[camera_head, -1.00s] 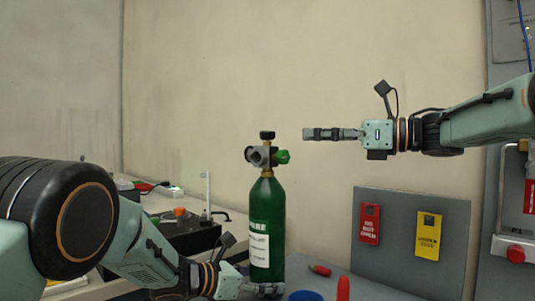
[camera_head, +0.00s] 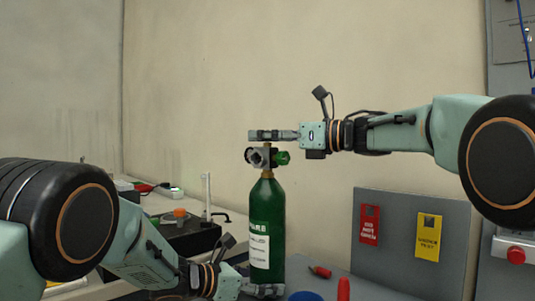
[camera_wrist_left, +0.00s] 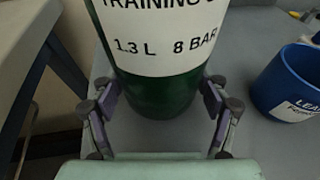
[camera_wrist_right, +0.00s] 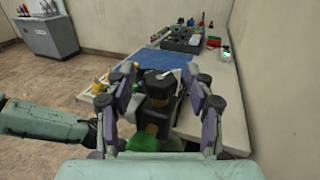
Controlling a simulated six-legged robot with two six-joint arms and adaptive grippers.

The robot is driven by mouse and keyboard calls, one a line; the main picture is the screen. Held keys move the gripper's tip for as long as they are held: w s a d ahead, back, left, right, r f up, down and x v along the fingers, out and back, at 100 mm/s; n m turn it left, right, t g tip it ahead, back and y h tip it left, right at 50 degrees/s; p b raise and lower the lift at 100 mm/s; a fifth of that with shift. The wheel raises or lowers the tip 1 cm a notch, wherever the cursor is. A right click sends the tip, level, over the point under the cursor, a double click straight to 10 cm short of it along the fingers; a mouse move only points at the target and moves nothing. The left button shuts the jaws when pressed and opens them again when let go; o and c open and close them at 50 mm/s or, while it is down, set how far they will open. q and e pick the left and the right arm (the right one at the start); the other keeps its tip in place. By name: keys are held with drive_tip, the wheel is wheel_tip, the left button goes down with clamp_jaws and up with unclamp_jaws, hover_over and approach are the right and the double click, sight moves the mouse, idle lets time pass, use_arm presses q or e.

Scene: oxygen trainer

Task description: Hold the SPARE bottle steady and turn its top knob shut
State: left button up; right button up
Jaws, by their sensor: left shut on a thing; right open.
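My left gripper (camera_head: 266,290) is shut on the bottle low down, one finger on each side. My right gripper (camera_head: 262,135) is open at the height of the bottle's top. In the right wrist view the black top knob (camera_wrist_right: 158,83) sits between its fingers. In the head view the fingers hide that knob.
A blue cup (camera_wrist_left: 292,82) stands right of the bottle. Red pieces (camera_head: 343,290) lie near it. A grey board with a red tag (camera_head: 369,224) and a yellow tag (camera_head: 428,236) stands at the right. A black case (camera_head: 185,235) is behind on the left.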

drive_tip(key=shift+c, duration=0.2)
clamp_jaws()
idle(0.3)
drive_tip(key=shift+r+m+t+h, duration=0.1)
drive_tip(key=shift+m+t+h, duration=0.2)
drive_tip(key=shift+m+t, duration=0.1)
drive_tip(key=shift+a+m+t+h, duration=0.1)
drive_tip(key=shift+m+t+h, duration=0.85)
drive_tip(key=shift+t, duration=0.55)
drive_tip(key=shift+m+t+h, duration=1.45)
drive_tip(key=shift+t+h, duration=0.05)
drive_tip(key=shift+h, duration=0.05)
drive_tip(key=shift+o, duration=0.2)
unclamp_jaws()
